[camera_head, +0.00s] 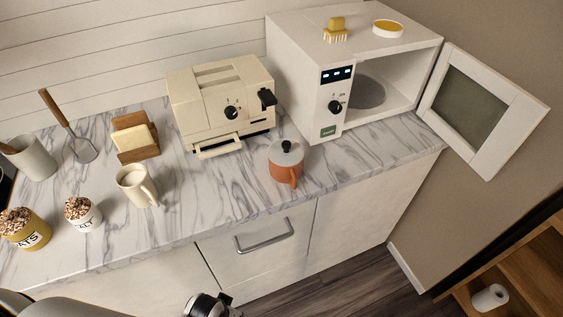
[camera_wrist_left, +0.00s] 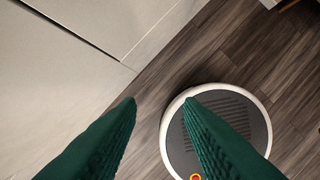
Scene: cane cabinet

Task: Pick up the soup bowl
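No open bowl stands out plainly as the soup bowl. An orange lidded pot (camera_head: 285,170) with a grey lid and black knob stands upright on the marble counter, in front of the microwave. A shallow round white dish with a yellow top (camera_head: 388,28) sits on the microwave; I cannot tell if it is a bowl. My left gripper (camera_wrist_left: 160,104) is open, its green fingers apart with nothing between them, pointing down over the floor beside the cabinet front. In the head view only parts of my arm show at the bottom edge. My right gripper is not in view.
The microwave (camera_head: 312,75) stands with its door (camera_head: 483,108) swung open to the right. The toaster (camera_head: 222,100), a cream mug (camera_head: 136,186), a napkin holder (camera_head: 135,138) and two topped cups (camera_head: 83,214) occupy the counter. A drawer handle (camera_head: 264,237) juts from the cabinet front.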

